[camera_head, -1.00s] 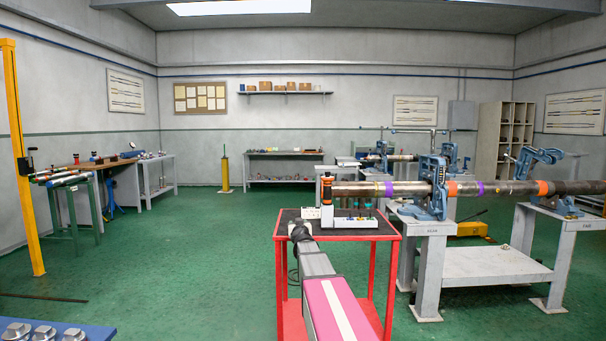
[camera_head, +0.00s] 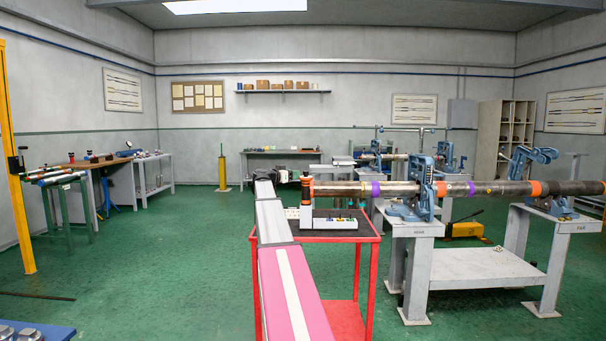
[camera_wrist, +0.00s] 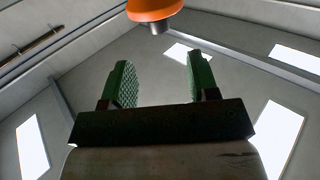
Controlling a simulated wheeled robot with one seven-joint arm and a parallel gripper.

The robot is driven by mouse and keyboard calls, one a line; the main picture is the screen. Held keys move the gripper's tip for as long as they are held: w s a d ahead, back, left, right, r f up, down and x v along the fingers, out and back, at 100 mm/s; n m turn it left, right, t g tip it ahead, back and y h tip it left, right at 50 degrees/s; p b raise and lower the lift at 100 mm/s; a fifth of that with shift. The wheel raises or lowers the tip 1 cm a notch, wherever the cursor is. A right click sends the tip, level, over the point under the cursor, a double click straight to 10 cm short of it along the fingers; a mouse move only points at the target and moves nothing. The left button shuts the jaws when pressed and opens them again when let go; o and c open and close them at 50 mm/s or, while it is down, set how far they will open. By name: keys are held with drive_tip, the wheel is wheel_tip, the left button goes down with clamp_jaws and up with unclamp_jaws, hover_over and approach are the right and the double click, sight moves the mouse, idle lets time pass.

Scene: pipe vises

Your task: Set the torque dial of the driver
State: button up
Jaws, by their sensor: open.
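The driver (camera_head: 306,194), upright with a dark and orange top and a pale lower part, stands at the left of the white tool block on the red cart. My gripper (camera_wrist: 160,64) is open and empty, its two green ribbed fingers spread apart in the wrist view. An orange rounded part with a short metal stub (camera_wrist: 154,12) shows beyond the fingertips at the top of the wrist view, apart from them; I cannot tell for certain whether it belongs to the driver. In the head view my gripper's fingers are too small to make out. The torque dial's markings cannot be read.
The red cart (camera_head: 374,238) carries the white block (camera_head: 336,222) with several small coloured items. A long pipe (camera_head: 340,188) with orange and purple bands lies in blue vises (camera_head: 420,195) on grey stands at the right, its end close behind the driver.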

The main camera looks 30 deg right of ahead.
sight(306, 172)
drive_tip(key=x, duration=0.9)
drive_tip(key=shift+d, duration=0.1)
drive_tip(key=c, duration=0.9)
